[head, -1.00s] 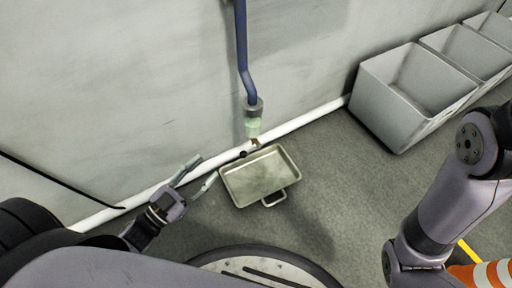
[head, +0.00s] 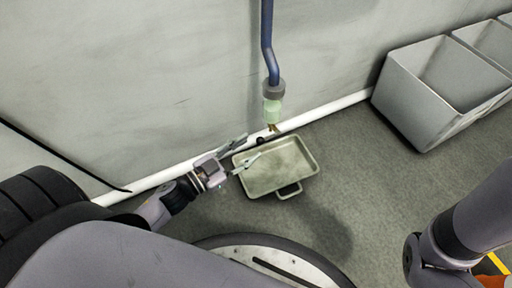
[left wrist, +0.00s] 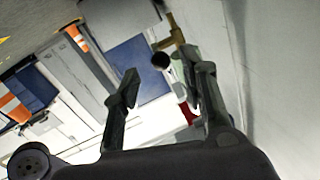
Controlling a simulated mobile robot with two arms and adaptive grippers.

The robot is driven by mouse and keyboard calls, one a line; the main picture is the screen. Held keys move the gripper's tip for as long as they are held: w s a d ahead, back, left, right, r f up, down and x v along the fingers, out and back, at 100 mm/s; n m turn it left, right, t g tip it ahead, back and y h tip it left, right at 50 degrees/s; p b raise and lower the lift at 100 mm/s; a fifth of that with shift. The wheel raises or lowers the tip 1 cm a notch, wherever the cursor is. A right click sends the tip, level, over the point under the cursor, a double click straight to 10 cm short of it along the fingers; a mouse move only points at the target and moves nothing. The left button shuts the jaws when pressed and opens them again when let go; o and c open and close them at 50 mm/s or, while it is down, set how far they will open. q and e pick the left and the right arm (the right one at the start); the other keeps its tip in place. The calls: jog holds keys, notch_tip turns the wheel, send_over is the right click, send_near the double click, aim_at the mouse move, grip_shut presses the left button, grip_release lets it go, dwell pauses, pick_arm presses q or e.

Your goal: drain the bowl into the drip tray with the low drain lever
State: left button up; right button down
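The bowl (head: 272,110) is a pale green, see-through cup under a grey collar on a blue pipe by the wall. Below it is a small brass drain, and the lever's black knob (head: 260,140) shows just left of it. The drip tray (head: 316,166), shallow and grey-green, lies on the floor below. My left gripper (head: 251,147) is open at the tray's left rear, its fingertips near the knob. In the left wrist view the knob (left wrist: 161,60) and brass fitting (left wrist: 173,37) appear between and beyond the open fingers, apparently untouched. My right gripper is out of view.
A white pipe (head: 340,104) runs along the foot of the wall (head: 150,70) behind the tray. Grey open bins (head: 410,110) stand at the right. A black tyre (head: 45,195) is at the left. Floor right of the tray is clear.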

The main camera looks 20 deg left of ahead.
aim_at(269, 137)
pick_arm(q)
jog(key=shift+b+x, duration=0.55)
jog(key=shift+x, duration=1.35)
jog(key=shift+c, duration=0.3)
grip_shut()
